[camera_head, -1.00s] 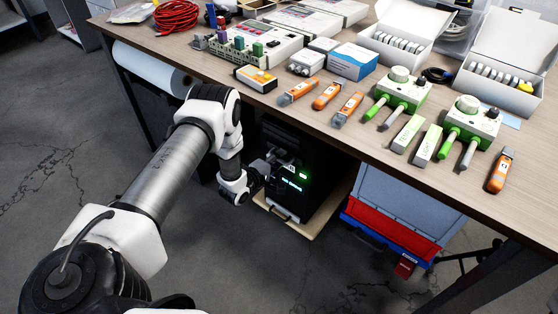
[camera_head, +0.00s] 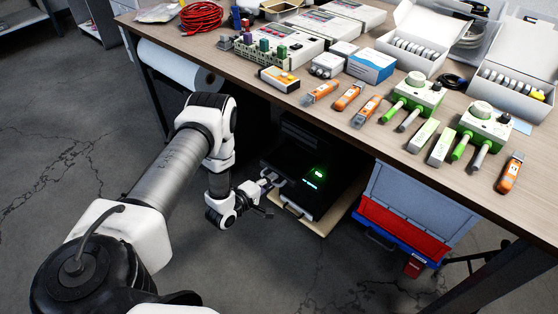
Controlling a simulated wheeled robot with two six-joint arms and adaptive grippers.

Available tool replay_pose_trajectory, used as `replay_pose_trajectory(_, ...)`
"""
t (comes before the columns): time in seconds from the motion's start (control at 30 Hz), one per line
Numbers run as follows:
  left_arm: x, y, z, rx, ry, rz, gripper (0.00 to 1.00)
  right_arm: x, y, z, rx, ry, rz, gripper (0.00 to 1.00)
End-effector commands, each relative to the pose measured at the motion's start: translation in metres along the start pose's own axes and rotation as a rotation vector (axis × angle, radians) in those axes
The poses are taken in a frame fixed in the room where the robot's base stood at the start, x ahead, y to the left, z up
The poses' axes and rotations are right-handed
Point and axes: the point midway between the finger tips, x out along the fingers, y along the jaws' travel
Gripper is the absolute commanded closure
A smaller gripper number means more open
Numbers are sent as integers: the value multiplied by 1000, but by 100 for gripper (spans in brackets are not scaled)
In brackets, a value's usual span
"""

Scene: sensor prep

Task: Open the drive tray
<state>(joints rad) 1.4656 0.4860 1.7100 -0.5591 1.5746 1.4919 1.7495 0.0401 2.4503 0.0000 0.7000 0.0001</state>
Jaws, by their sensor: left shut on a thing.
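A black computer tower (camera_head: 318,165) with lit green and blue marks stands low under the workbench. The drive tray (camera_head: 279,179) is a small piece at the tower's front, on the left of the lit marks. It appears to stick out from the front, but it is too small and dark to tell how far. My left gripper (camera_head: 268,183) reaches in from the left and is shut on the drive tray. Its fingers partly cover the tray. My right gripper is out of view.
The tower stands on a pale wooden board (camera_head: 325,226). A grey, blue and red bin (camera_head: 415,205) stands to its right. The bench top (camera_head: 290,97) overhangs the tower and carries many tools and boxes. The floor (camera_head: 300,265) in front is clear.

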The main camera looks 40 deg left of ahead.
Motion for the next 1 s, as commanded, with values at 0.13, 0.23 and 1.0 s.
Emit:
replay_pose_trajectory(0.13,-2,0,0,-1,-1,4,100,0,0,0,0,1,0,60)
replay_pose_trajectory(0.23,-2,0,0,-1,-1,4,100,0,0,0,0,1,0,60)
replay_pose_trajectory(1.0,-44,-1,-1,-4,3,0,63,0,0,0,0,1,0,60)
